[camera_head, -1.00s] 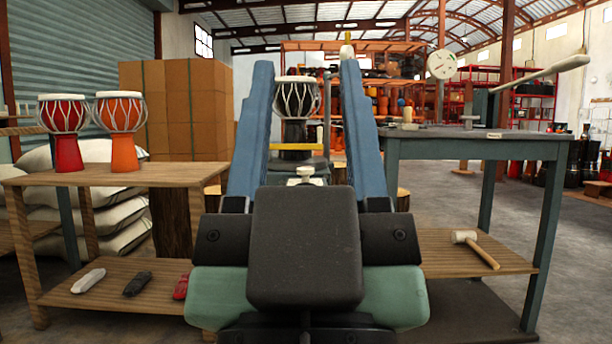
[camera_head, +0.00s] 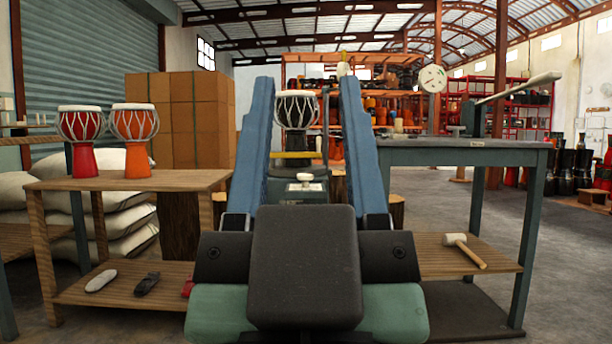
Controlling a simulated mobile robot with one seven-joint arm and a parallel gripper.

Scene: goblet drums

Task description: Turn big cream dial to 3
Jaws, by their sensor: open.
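A round cream dial face (camera_head: 432,79) with small dark and reddish marks stands above the back of the dark workbench at right; its numbers are too small to read. A smaller cream knob (camera_head: 305,178) sits on a grey-green fixture low between my fingers. I cannot tell its setting or which of the two is the task's dial. My gripper (camera_head: 306,82) points forward with its two long blue fingers wide apart and nothing held between them. In the picture, the dial face is right of the right finger, and the knob is framed between the fingers.
A wooden table (camera_head: 190,179) at left bears a red drum (camera_head: 82,158) and an orange drum (camera_head: 136,158). A dark drum (camera_head: 296,112) stands behind the fixture. The workbench (camera_head: 460,154) at right has a long pale-ended lever (camera_head: 518,88) above it and a mallet (camera_head: 464,249) on its lower shelf.

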